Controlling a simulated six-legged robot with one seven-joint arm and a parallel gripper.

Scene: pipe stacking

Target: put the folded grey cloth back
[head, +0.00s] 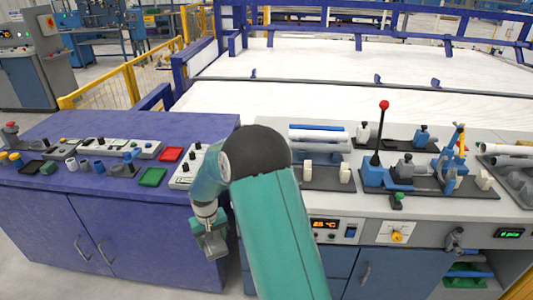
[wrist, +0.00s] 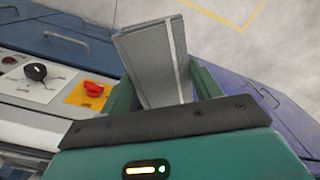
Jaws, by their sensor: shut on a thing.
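The folded grey cloth (wrist: 155,62) is a flat grey slab with a pale strip along one side. It stands up between the fingers of my gripper (wrist: 165,92) in the wrist view, and the gripper is shut on it. In the head view my gripper (head: 212,240) points down at the front of the workbenches, near the gap between the purple cabinet and the grey bench. The cloth there is a small grey shape (head: 213,243) at the gripper's end, partly hidden by it.
The grey bench (head: 400,207) holds pipes (head: 318,134) and a clamp with a red-knobbed lever (head: 384,105). Floor lies in front.

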